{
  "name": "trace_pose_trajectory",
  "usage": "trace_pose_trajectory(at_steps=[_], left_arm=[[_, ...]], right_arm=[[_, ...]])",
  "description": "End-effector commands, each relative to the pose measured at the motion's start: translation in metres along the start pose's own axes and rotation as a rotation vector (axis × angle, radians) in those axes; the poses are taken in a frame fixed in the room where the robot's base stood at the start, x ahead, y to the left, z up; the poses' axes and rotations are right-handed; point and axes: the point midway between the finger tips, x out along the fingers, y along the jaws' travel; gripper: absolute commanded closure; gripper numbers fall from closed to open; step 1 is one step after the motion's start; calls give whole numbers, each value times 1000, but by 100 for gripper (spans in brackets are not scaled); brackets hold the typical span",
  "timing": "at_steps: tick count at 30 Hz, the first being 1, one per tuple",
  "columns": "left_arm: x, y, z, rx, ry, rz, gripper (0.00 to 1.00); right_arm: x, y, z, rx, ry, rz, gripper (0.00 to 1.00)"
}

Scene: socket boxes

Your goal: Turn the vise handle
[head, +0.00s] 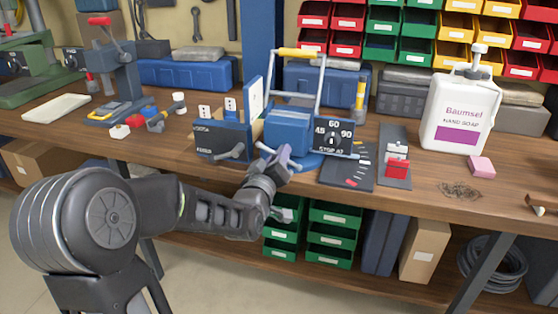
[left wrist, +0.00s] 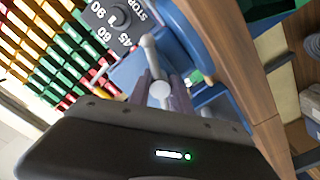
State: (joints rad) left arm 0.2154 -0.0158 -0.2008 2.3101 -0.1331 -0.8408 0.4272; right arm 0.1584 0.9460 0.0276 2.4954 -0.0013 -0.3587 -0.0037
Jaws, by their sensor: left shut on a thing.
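The blue vise (head: 290,131) stands near the front edge of the wooden workbench, about mid-picture in the head view. Its grey handle (left wrist: 149,44) is a bar with rounded ends, seen in the left wrist view. My left gripper (head: 282,156) is at the front of the vise, reaching up from below the bench edge. In the left wrist view its purple-grey fingers (left wrist: 161,92) are shut on the handle, with a round bar end between them. In the head view the fingers partly hide the handle. My right gripper is not in view.
A dial panel (head: 334,138) stands close right of the vise, and a dark box with a lever (head: 222,139) close left. A soap canister (head: 460,113) and pink block (head: 482,167) are farther right. Green bins (head: 331,233) sit on the shelf below.

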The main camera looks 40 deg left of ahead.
Motion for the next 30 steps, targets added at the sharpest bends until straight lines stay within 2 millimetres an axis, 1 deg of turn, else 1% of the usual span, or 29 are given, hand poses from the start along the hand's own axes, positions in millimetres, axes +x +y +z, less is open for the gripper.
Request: trace_pose_trajectory(at_steps=[1, 3, 11, 12, 27, 30], left_arm=[[0, -4, 4, 27, 4, 2, 100], [0, -3, 3, 60, 3, 2, 100], [0, -1, 0, 74, 0, -1, 100], [0, -1, 0, 74, -1, -1, 75], [0, 0, 0, 73, 1, 0, 34], [0, 0, 0, 73, 1, 0, 34]], right_arm=[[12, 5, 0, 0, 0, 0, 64], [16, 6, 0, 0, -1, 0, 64], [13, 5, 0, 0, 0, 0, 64], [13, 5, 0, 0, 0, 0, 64], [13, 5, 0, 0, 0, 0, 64], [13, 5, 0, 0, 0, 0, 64]])
